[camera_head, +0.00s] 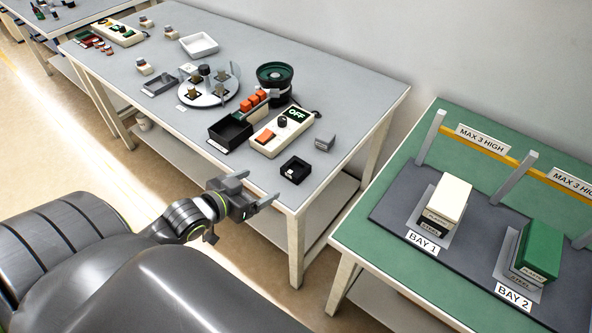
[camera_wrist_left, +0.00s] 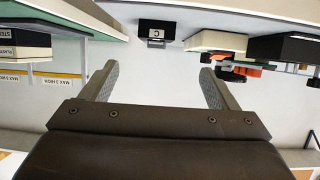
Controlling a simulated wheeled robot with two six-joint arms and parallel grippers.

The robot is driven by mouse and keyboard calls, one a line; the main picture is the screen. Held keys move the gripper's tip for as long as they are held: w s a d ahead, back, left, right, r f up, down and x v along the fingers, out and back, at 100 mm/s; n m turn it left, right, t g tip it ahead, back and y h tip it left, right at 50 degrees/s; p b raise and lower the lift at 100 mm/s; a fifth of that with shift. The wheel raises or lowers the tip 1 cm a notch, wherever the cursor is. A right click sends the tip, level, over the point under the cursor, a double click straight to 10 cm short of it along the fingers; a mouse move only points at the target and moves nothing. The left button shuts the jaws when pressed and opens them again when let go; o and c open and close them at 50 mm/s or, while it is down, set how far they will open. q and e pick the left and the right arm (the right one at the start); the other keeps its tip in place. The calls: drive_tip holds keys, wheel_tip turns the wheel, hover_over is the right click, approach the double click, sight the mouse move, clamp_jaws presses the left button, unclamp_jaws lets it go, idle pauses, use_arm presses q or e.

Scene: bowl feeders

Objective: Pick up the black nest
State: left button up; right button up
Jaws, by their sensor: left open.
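The small square black nest (camera_head: 295,169) sits near the front right corner of the grey table, with a small pale mark or piece on it. My right gripper is not in view.
Behind the nest are a white control box (camera_head: 282,133) with a green "OFF" display, a black open bin (camera_head: 230,131) and a small grey block (camera_head: 325,142). A green table (camera_head: 391,182) with two bays stands to the right, across a gap.

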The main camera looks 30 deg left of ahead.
use_arm(q)
approach(300, 165)
drive_tip(key=w+f, duration=0.1)
drive_tip(key=w, duration=0.1)
drive_tip(key=shift+w+a+f, duration=0.2)
drive_tip(key=shift+w+f, duration=0.15)
drive_tip(key=shift+f, duration=0.05)
drive_tip(key=x, duration=0.4)
drive_tip(key=shift+d+r, duration=0.2)
drive_tip(key=shift+d, duration=0.15)
drive_tip(key=shift+w+f, duration=0.25)
drive_tip(key=shift+w, duration=0.3)
drive_tip(key=c, duration=1.2)
